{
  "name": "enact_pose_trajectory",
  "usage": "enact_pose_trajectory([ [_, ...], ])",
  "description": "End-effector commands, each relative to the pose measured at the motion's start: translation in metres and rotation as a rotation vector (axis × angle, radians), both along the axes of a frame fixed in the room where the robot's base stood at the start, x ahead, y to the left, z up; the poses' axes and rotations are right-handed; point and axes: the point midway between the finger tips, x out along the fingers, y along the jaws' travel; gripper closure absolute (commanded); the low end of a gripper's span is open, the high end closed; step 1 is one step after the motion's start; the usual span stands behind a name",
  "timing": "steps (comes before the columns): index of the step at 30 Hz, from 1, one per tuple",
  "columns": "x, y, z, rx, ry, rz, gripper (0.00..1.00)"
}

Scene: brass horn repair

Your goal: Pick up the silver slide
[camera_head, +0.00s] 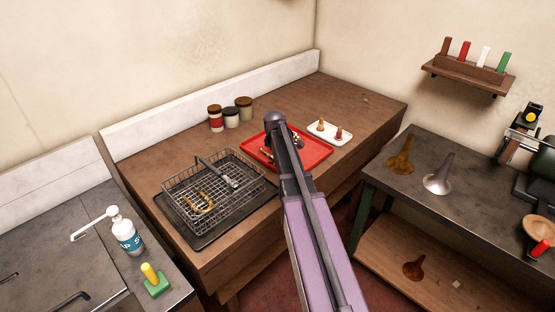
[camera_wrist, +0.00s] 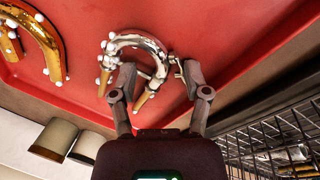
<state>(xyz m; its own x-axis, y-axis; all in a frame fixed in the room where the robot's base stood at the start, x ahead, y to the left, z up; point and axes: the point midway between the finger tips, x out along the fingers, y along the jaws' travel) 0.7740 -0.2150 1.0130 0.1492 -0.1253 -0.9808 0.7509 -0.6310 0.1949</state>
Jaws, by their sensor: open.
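The silver slide (camera_wrist: 136,39) is a U-shaped silver tube with brass-coloured parts and small white beads at its ends. It lies on the red tray (camera_wrist: 225,25), its curve toward the top of the wrist view. My gripper (camera_wrist: 160,76) is open, its two fingers on either side of the slide's lower part. The fingertips overlap the slide in the picture; I cannot tell whether they touch it. In the head view my arm hides most of the slide; the red tray (camera_head: 315,153) shows around the arm.
Brass-coloured slides (camera_wrist: 45,42) lie left of the silver one on the tray. A wire basket (camera_head: 242,155) holding metal parts stands left of the tray. Several jars (camera_head: 231,117) stand behind, and a white dish (camera_head: 330,131) with two small pieces is at right.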

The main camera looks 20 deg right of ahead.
Motion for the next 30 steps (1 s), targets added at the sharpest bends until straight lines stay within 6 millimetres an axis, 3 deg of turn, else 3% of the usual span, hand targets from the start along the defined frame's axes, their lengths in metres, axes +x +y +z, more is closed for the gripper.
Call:
enact_pose_trajectory([
  [20,0.0007,0.0002,-0.0032,0.0,0.0,0.001,0.39],
  [21,0.0006,0.0002,-0.0032,0.0,0.0,0.001,0.42],
  [27,0.0007,0.0003,-0.0032,0.0,0.0,0.001,1.0],
  [30,0.0007,0.0005,-0.0032,0.0,0.0,0.001,1.0],
])
